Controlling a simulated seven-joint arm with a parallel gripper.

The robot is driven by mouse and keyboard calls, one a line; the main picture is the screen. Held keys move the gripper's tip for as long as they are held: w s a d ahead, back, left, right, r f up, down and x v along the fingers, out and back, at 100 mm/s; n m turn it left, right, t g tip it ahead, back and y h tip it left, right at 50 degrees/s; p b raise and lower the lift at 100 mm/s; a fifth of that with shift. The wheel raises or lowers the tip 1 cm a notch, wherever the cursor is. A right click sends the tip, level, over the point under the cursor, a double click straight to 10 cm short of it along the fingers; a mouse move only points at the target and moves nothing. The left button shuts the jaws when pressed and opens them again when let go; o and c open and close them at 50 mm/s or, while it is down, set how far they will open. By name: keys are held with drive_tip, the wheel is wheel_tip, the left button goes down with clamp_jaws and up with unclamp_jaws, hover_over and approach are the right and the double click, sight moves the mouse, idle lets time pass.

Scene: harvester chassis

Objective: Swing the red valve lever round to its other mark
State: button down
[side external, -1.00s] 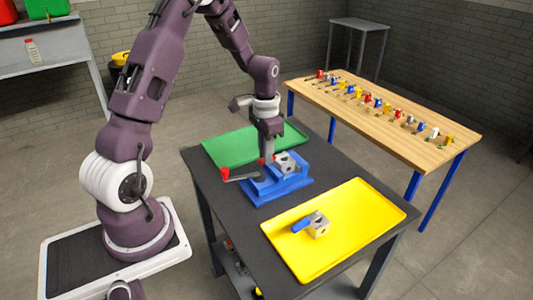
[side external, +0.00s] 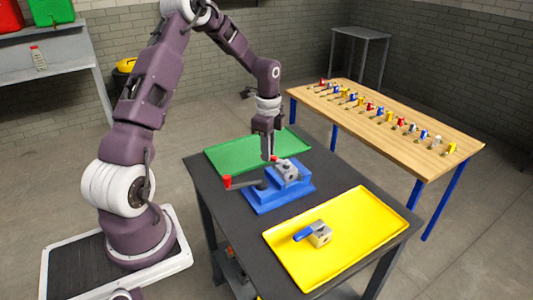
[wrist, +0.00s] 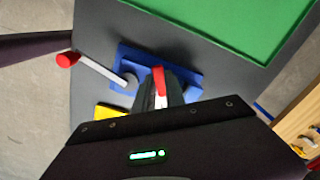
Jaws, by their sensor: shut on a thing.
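The red valve lever (wrist: 158,80) shows between my gripper's two dark fingers in the wrist view. Only a small red part of the lever (side external: 274,158) shows in the side view. My gripper (side external: 267,158) points down and is shut on the lever. The grey valve body (side external: 289,172) sits in the blue vise (side external: 282,195) on the dark table. The fingers hide most of the valve in the wrist view. I cannot make out the marks.
The vise's crank with a red knob (side external: 228,181) sticks out left. A green tray (side external: 228,153) lies behind, and a yellow tray (side external: 370,210) in front holds a blue-levered valve (side external: 318,235). A wooden table (side external: 400,135) with several small valves stands right.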

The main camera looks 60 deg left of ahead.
drive_tip(key=shift+w+a+m, duration=0.2)
drive_tip(key=shift+w+m, duration=0.35)
drive_tip(key=shift+m, duration=0.6)
drive_tip(key=shift+w+a+m, duration=0.15)
drive_tip(key=shift+w+m, duration=0.45)
drive_tip(key=shift+m, duration=0.6)
drive_tip(key=shift+w+a+m, duration=0.2)
drive_tip(key=shift+w+m, duration=0.35)
drive_tip(key=shift+m, duration=0.6)
drive_tip(key=shift+w, duration=0.1)
drive_tip(key=c, duration=1.4)
unclamp_jaws()
wheel_tip(320, 180, up, 7)
drive_tip(key=shift+r, duration=0.1)
